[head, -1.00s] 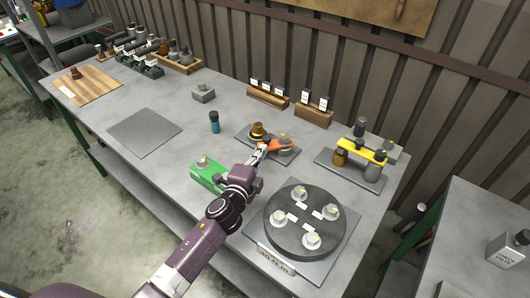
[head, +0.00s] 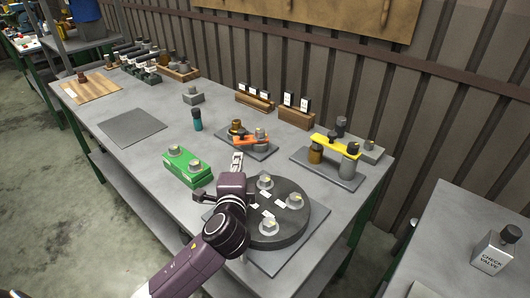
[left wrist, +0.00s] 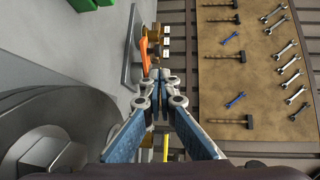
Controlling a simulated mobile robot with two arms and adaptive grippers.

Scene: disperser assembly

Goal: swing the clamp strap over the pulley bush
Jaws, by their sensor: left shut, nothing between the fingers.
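An orange clamp strap (head: 244,140) sits on a small grey fixture plate (head: 262,153) in the middle of the table. A brass bush (head: 237,127) stands just behind the strap, its top showing bare. A grey post (head: 261,133) stands at the strap's right end. From here the strap appears to run in front of the bush, not across its top. My left gripper (head: 238,157) is shut and empty, a little in front of the plate, apart from the strap. The strap also shows in the left wrist view (left wrist: 146,56), beyond the fingertips (left wrist: 163,76). My right gripper is not in view.
A round dark turntable (head: 281,231) with several fittings lies under and right of my left wrist. A green block (head: 187,170) stands to the left. A second fixture with a yellow strap (head: 334,145) stands to the right. The table's left middle is mostly clear.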

